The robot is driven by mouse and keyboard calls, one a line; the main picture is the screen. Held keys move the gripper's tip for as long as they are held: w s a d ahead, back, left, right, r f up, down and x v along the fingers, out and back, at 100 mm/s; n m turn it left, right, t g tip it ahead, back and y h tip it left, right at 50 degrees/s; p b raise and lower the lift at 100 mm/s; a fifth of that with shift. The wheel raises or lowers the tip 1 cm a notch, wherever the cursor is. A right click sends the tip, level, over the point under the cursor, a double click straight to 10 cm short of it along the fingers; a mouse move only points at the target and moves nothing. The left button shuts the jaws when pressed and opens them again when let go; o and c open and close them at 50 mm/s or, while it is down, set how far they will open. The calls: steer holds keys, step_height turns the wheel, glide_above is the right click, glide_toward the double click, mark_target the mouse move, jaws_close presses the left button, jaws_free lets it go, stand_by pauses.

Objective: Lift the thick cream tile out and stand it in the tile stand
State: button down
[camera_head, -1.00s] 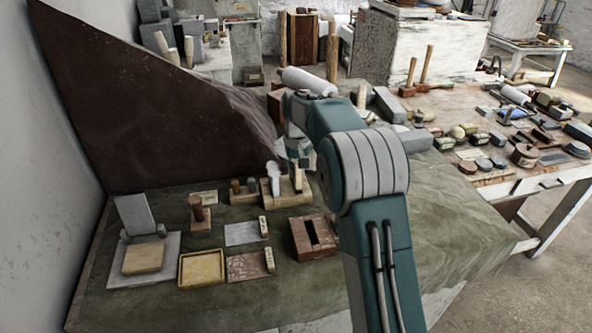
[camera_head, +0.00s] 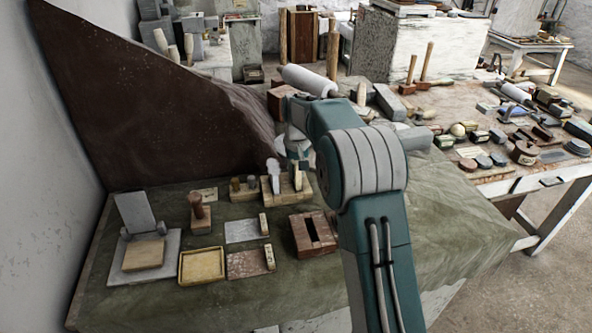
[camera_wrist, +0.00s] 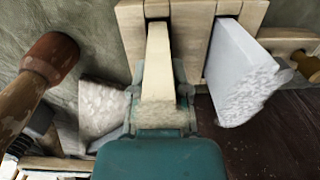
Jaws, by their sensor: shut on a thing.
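The thick cream tile (camera_wrist: 157,62) stands on edge at a slot in a pale wooden rack (camera_wrist: 130,22). My gripper (camera_wrist: 158,95) is shut on its near end, with a jaw on each side. Its far end meets the rack; how deep it sits cannot be told. In the head view the cream tile (camera_head: 297,179) rises from the rack (camera_head: 272,196), below my gripper (camera_head: 298,162), largely hidden by my wrist. A reddish-brown block with a dark open slot (camera_head: 299,237), apparently the tile stand, lies nearer and slightly right.
A whitish slab (camera_wrist: 240,70) stands in the neighbouring slot, close to my gripper's right side. A wooden-handled tool (camera_wrist: 45,65) is to the left. A yellow tray (camera_head: 202,279) and a grey board with an upright slab (camera_head: 133,212) occupy the left cloth.

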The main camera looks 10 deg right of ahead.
steer(key=shift+f, duration=1)
steer(key=c, duration=0.5)
jaws_free()
steer(key=shift+c, duration=0.2)
steer(key=shift+r, duration=0.15)
steer(key=shift+r, duration=1.85)
